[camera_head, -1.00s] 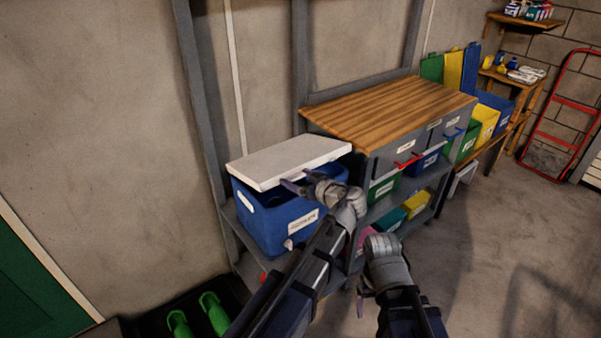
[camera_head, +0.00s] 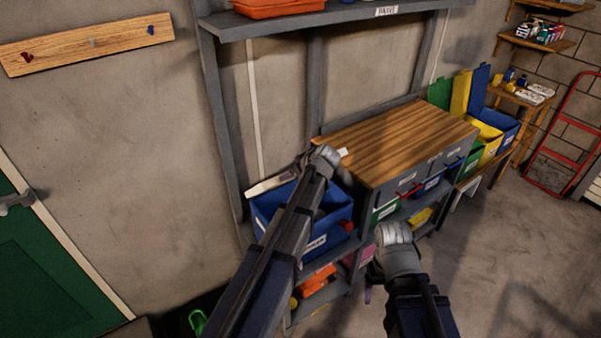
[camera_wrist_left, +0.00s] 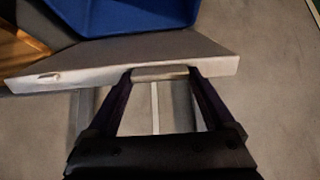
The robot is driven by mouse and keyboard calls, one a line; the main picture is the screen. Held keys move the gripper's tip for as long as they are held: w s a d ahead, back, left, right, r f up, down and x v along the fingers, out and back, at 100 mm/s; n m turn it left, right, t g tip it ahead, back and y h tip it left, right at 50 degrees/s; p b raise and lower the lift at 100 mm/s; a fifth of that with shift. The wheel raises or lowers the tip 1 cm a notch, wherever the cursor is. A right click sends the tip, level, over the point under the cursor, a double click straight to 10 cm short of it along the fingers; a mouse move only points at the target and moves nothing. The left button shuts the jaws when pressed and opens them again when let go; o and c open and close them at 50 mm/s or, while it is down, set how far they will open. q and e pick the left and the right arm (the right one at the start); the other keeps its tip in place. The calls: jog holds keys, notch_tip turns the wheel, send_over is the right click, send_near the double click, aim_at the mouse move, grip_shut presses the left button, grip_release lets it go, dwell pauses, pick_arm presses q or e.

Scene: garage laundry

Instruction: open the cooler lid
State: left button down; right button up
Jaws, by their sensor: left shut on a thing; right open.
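The blue cooler (camera_head: 268,208) stands on a grey shelf left of the wooden worktop. Its white lid (camera_head: 268,186) is raised and tilted at the back, mostly hidden behind my left arm. In the left wrist view, the lid (camera_wrist_left: 90,62) spans the picture below the blue cooler body (camera_wrist_left: 130,14). My left gripper (camera_wrist_left: 160,74) is shut on the lid's front edge. In the head view its fingers are hidden behind the wrist. My right gripper (camera_head: 369,285) is open and empty, low in front of the shelving, its fingers partly hidden.
A wooden worktop (camera_head: 395,137) with drawers stands right of the cooler. A grey upper shelf (camera_head: 330,17) hangs above it. An orange item (camera_head: 318,282) lies on the shelf below. Open floor (camera_head: 510,235) is at the right.

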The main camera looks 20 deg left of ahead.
pick_arm(q)
jog(key=w+a+r+g+h+p, duration=0.4)
jog(key=w+a+r+p, duration=0.3)
jog(key=w+a+p, duration=0.2)
jog(key=shift+w+a+h+p, duration=0.4)
jog(key=shift+a+h+p, duration=0.45)
jog(key=shift+a, duration=0.95)
